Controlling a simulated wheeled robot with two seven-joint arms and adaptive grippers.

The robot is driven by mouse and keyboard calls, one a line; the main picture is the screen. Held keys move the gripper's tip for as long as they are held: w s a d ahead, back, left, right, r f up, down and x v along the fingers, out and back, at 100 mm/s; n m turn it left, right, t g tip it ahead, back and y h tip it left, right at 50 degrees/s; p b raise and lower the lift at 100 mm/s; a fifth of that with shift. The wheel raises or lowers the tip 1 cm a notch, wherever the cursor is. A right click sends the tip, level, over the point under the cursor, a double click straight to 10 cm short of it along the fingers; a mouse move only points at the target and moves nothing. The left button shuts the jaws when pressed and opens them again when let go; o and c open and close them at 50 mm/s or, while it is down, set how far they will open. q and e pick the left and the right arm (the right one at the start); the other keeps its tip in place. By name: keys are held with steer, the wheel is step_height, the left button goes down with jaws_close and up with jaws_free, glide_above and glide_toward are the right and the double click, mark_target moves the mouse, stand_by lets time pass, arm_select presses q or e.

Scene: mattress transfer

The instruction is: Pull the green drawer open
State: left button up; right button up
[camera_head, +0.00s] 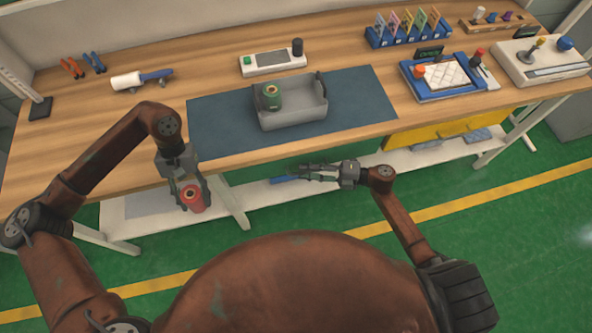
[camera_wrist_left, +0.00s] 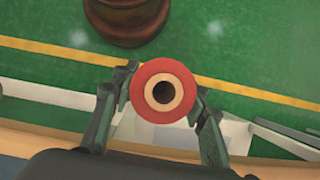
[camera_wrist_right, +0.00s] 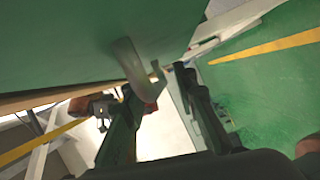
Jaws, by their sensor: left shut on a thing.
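The green drawer (camera_wrist_right: 65,45) shows as a large flat green front in the right wrist view, with a pale curved handle (camera_wrist_right: 128,62) on it. In the head view I cannot make the drawer out. My right gripper (camera_head: 305,172) is at the front edge of the table; in the right wrist view its fingers (camera_wrist_right: 158,85) are apart, with the handle's end between their tips. I cannot tell whether they touch it. My left gripper (camera_head: 192,192) is shut on a red spool (camera_head: 193,202), held in front of the table; its round end (camera_wrist_left: 163,92) faces the left wrist camera.
A grey bin (camera_head: 298,112) with a green spool (camera_head: 271,97) in it stands on a dark blue mat (camera_head: 222,133). A yellow drawer front (camera_head: 455,128) shows under the table at the right. A low white shelf (camera_head: 270,197) runs below the table.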

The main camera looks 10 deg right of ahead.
steer(key=shift+c, duration=0.4)
jaws_close()
